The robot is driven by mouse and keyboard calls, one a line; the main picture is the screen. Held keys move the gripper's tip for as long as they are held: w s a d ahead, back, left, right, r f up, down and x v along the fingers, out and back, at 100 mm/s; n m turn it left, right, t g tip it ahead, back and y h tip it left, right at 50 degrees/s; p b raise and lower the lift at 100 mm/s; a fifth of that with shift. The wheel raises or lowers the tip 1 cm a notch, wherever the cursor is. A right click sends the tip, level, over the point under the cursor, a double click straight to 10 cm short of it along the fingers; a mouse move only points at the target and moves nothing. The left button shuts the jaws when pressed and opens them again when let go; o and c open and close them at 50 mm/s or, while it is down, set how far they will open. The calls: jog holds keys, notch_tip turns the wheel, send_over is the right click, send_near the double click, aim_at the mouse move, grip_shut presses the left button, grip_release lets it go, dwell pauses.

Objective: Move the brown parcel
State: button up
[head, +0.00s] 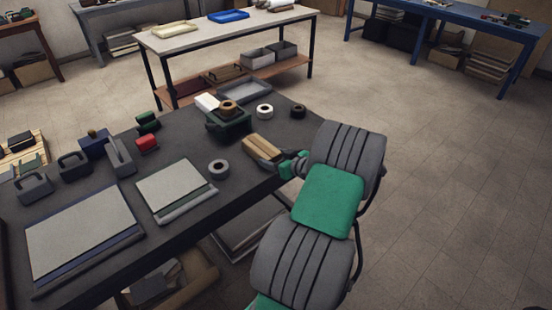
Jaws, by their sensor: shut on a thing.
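The brown parcel (263,147) is a small box-like block near the right edge of the dark table (190,234), in the head view. My gripper (279,159) is at the parcel's near right end and is shut on it. The finger tips are partly hidden by the parcel and my wrist. I cannot tell whether the parcel touches the table top or is just above it. My grey and green arm reaches in from the lower right.
A dark green tape holder (230,122) stands behind the parcel, with a white roll (265,111) and a black roll (298,111) nearby. A grey roll (219,168) lies left. Flat boards (82,232) cover the table's left. Open floor (440,200) lies right.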

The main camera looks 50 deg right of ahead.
jog(key=shift+w+a, duration=0.1)
jog(key=o, duration=1.8)
jog(key=v, duration=0.7)
jog(key=shift+s+r+b, duration=0.15)
jog(key=shift+s+b, duration=0.2)
